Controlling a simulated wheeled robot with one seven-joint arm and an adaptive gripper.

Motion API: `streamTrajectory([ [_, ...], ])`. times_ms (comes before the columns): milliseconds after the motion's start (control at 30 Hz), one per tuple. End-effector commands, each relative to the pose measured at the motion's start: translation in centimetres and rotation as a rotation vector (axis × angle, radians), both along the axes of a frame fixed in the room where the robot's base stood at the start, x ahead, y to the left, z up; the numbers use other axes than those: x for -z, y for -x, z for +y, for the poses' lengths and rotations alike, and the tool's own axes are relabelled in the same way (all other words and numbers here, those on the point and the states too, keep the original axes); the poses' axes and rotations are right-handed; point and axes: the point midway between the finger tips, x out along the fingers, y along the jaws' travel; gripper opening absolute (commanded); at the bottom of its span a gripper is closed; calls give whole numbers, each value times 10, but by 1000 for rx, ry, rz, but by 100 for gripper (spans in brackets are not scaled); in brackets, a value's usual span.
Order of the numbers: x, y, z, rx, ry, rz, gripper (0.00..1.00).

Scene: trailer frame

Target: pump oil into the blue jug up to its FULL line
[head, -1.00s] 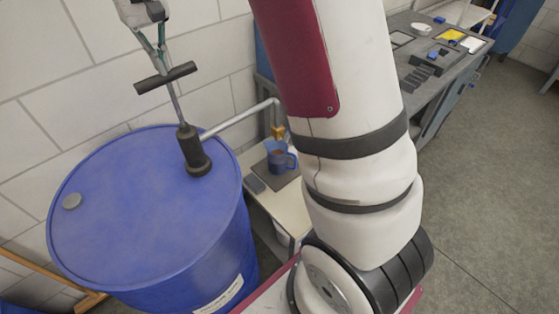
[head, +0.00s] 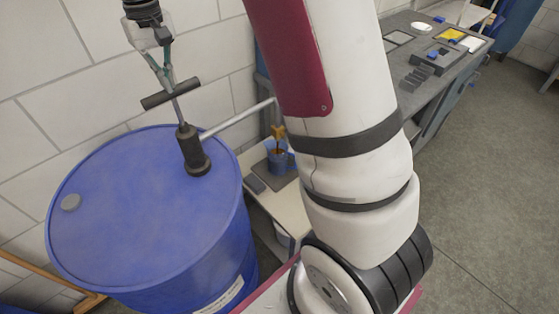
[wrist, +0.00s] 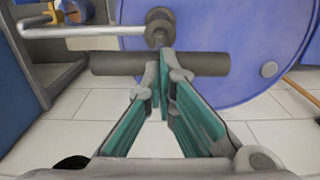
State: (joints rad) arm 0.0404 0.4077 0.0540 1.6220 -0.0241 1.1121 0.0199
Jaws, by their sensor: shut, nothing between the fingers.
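The blue jug (head: 279,162) stands upright on a dark pad beside the drum, partly hidden by my arm. An orange-brown stream runs from the yellow nozzle (head: 277,131) into it, and oil shows inside. Its FULL line cannot be made out. The pump (head: 194,152) stands on the blue drum (head: 110,225), its pipe (head: 240,117) reaching over the jug. My gripper (head: 168,80) is shut, its fingertips at the middle of the pump's dark T-handle (head: 154,101), apparently touching it from above. In the wrist view the closed fingertips (wrist: 168,62) meet the handle (wrist: 115,64).
A low pale stand (head: 285,210) carries the jug. A grey workbench (head: 425,80) with small parts is at the upper right. A white block wall is close behind the drum. Open floor lies on the right.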

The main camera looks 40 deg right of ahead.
Motion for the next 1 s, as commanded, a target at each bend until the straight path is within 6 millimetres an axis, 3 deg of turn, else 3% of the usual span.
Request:
streamTrajectory([
  [1000, 49, 1, 1, -1, -1, 6, 0],
])
